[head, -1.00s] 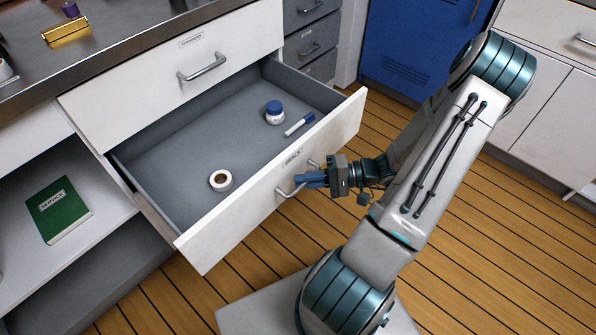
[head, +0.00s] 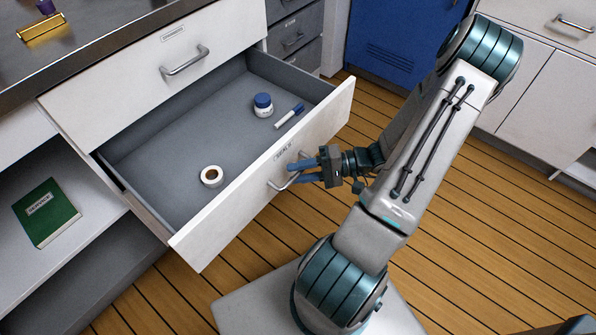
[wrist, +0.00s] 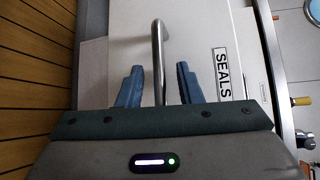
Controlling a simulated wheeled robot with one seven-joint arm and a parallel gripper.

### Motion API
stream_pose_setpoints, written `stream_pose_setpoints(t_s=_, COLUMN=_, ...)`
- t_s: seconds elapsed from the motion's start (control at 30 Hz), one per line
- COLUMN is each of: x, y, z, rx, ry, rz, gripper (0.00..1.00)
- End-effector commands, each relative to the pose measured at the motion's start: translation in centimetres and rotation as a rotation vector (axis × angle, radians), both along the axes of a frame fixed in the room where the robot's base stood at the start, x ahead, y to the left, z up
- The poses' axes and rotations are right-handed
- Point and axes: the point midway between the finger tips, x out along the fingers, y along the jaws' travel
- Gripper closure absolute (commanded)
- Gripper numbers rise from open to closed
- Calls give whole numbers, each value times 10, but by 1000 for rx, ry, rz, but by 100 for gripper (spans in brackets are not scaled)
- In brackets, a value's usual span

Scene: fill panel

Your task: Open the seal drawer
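The seal drawer (head: 190,243) is pulled well out of the cabinet. Its front bears a SEALS label, which also reads clearly in the wrist view (wrist: 222,73). Inside lie a roll of tape (head: 211,176), a blue-lidded jar (head: 263,105) and a marker with a blue cap (head: 289,116). My gripper (head: 303,171) is at the drawer front, by its bar handle (head: 276,187). In the wrist view the blue fingers (wrist: 158,85) stand apart, one each side of the handle bar (wrist: 158,60), with gaps on both sides.
A closed drawer (head: 150,75) with a bar handle sits above. A green book (head: 47,212) lies on the open shelf at left. A blue cabinet (head: 400,42) stands behind. Wooden floor (head: 470,215) is clear to the right of my arm.

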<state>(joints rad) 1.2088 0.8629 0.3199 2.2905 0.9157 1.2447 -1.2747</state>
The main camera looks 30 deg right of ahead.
Motion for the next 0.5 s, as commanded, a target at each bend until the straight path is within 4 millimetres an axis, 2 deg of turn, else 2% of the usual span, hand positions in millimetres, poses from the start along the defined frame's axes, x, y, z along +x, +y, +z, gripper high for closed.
stream_pose_setpoints(t_s=0.17, x=-10, y=-27, z=5, rx=-3, ry=1, rz=-6, gripper=67)
stream_pose_setpoints(t_s=0.5, x=-38, y=-96, z=16, rx=-2, ry=-1, rz=-4, gripper=67)
